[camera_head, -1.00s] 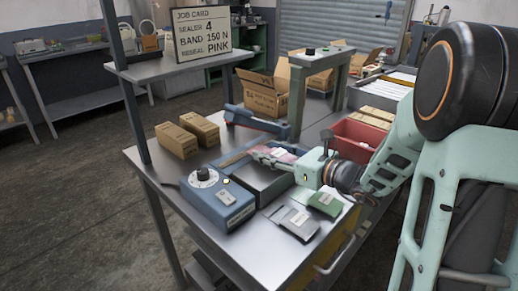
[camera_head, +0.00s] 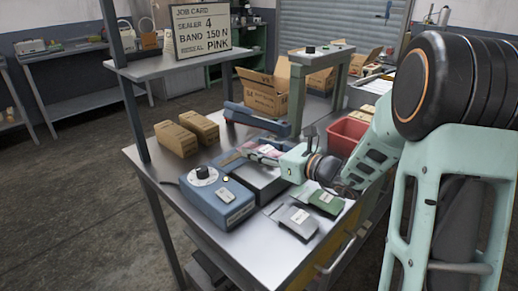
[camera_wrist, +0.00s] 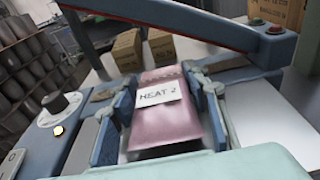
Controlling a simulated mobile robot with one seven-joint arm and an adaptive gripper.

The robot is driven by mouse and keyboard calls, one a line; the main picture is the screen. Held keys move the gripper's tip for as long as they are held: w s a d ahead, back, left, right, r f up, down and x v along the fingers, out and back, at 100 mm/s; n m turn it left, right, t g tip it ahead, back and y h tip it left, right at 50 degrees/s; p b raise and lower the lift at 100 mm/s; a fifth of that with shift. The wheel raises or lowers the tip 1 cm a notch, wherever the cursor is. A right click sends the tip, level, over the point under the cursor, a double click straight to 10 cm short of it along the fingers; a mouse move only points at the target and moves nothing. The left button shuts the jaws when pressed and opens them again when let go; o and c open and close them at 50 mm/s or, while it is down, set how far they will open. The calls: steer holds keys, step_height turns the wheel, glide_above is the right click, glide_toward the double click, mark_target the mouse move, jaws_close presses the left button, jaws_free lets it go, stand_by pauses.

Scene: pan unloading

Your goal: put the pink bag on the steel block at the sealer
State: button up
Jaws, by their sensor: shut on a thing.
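The pink bag (camera_wrist: 170,128) with a white label reading HEAT 2 is held between the two fingers of my gripper (camera_wrist: 160,95) in the wrist view. In the head view the bag (camera_head: 270,150) shows as a small pink patch by my gripper (camera_head: 264,152), above the sealer. The blue sealer (camera_head: 222,204) has a dial and a raised blue arm (camera_head: 256,119), which crosses the top of the wrist view (camera_wrist: 175,22). The grey steel block (camera_head: 268,179) lies beside the sealer's dial box, below my gripper. Whether the bag touches it I cannot tell.
A grey bag (camera_head: 299,216) and a green bag (camera_head: 327,202) lie on the bench's front right. A red bin (camera_head: 349,134) stands right, behind my arm. Small cartons (camera_head: 177,139) stand back left. A job card (camera_head: 202,30) reads sealer 4, band 150 N, pink.

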steer(key=o, duration=1.2)
steer(key=shift+r+p, duration=0.6)
steer(key=shift+p, duration=0.15)
steer(key=v, duration=1.2)
steer(key=shift+f, duration=0.25)
